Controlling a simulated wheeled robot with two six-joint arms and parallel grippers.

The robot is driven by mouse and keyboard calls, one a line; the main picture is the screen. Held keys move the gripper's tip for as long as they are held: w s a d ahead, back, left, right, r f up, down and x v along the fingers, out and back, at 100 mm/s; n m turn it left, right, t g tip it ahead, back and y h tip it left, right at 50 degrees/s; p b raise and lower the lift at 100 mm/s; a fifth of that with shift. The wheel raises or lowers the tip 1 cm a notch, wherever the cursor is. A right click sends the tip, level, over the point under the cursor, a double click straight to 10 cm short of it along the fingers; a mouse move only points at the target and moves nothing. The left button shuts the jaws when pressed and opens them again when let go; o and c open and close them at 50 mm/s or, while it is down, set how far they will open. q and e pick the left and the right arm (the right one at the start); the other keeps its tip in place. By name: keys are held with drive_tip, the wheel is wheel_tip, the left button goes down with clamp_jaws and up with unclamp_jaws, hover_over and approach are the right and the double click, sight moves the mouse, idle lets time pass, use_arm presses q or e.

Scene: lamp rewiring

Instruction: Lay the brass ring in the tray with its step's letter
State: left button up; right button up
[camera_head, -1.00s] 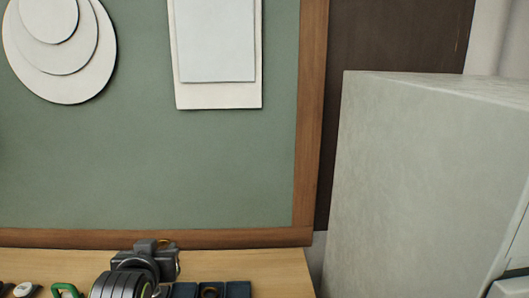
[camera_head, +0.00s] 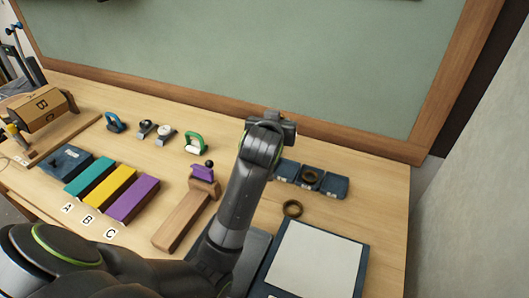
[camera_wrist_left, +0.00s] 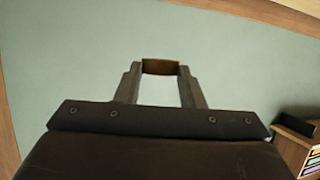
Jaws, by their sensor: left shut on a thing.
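My left gripper (camera_head: 272,120) is above the back of the bench, by the green board. In the left wrist view the gripper (camera_wrist_left: 160,75) is shut on a brass-coloured piece, the brass ring (camera_wrist_left: 160,67), seen edge-on between the fingertips. Three small dark blue trays stand in a row: a left tray (camera_head: 286,166), a middle tray (camera_head: 310,187) with a dark ring (camera_head: 311,176) in it, and a right tray (camera_head: 335,187). The left tray is partly behind my arm. Their small front labels are too small to read. My right gripper is not in view.
Another dark ring (camera_head: 292,209) lies on the bench before the trays. A white-topped panel (camera_head: 318,262) is nearer. Teal (camera_head: 90,176), yellow (camera_head: 109,186) and purple (camera_head: 133,201) blocks have cards A, B, C before them. A green-handled piece (camera_head: 196,143) lies behind.

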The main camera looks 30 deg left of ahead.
use_arm(q)
drive_tip(key=w+a+f+n+y, duration=0.2)
drive_tip(key=w+a+f, duration=0.3)
drive_tip(key=f, duration=0.4)
drive_tip(key=shift+w+a+g+p, duration=0.15)
drive_tip(key=shift+a+g+p, duration=0.3)
drive_tip(key=shift+a, duration=0.35)
drive_tip(key=shift+f, duration=0.15)
wheel_tip(320, 180, down, 9)
drive_tip(key=shift+f+p, duration=0.15)
drive_tip(key=shift+p, duration=0.5)
drive_tip(key=shift+f+b, duration=0.3)
drive_tip(key=shift+b, duration=0.05)
drive_tip(key=o, duration=1)
drive_tip(key=shift+c, duration=0.2)
drive_tip(key=shift+r, duration=0.1)
